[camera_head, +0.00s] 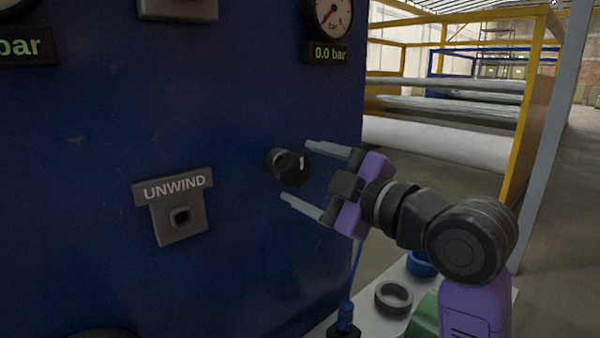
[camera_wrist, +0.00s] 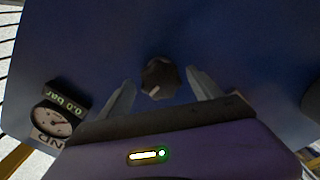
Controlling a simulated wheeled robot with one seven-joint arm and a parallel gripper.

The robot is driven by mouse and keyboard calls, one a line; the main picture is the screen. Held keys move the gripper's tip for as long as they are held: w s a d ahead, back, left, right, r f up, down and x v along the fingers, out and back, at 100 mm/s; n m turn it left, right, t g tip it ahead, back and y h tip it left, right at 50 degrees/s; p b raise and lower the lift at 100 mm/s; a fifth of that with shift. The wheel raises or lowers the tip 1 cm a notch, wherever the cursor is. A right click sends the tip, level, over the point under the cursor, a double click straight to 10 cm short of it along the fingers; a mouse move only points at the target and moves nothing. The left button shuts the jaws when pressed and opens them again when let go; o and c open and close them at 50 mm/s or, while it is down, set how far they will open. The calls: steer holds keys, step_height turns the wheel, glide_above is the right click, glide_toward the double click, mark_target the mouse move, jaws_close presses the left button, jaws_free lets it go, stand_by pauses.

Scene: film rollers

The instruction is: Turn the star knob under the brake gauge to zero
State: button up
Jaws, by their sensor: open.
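A black star knob (camera_head: 290,166) with a white pointer mark sits on the blue panel (camera_head: 110,120), below a round gauge (camera_head: 328,15) whose display reads 0.0 bar. My gripper (camera_head: 310,172) is open in front of the knob, with one finger above and one below it in the head view. In the wrist view the knob (camera_wrist: 160,77) lies between and just beyond the two fingertips (camera_wrist: 162,84), apart from both. The gauge (camera_wrist: 52,119) shows at the left there, partly covered. Whether the fingertips reach alongside the knob is hard to tell.
An UNWIND plate (camera_head: 180,205) with a square socket is on the panel at left. A shelf below holds a dark ring (camera_head: 394,297), a blue ring (camera_head: 421,263) and a green object (camera_head: 424,318). Yellow-framed rollers (camera_head: 440,140) stand behind at right.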

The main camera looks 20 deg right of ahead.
steer(key=v, duration=0.5)
steer(key=shift+s+d, duration=0.1)
steer(key=shift+s, duration=0.25)
steer(key=s+d+r+m+t+h, duration=0.1)
steer(key=d+r+m+t+h, duration=0.3)
steer(key=m, duration=0.3)
steer(key=s+d+f+m+h, duration=0.1)
steer(key=s+f+m+h, duration=0.2)
steer(key=f+m, duration=0.35)
steer(key=s+d+f+m+h, duration=0.1)
steer(key=s+f+m+h, duration=0.2)
steer(key=f, duration=0.6)
steer(key=s+a+f+n+g+y, duration=0.1)
steer(key=s+a+f+g+y, duration=0.1)
steer(key=s+f, duration=0.9)
steer(key=s+a+f+n+g+y+p, duration=0.1)
steer(key=s+a+f+g, duration=0.3)
steer(key=s+f, duration=0.7)
steer(key=s+a+y, duration=0.1)
steer(key=s+a, duration=0.1)
steer(key=s, duration=0.5)
steer(key=shift+a+f, duration=0.2)
steer(key=shift+a, duration=0.15)
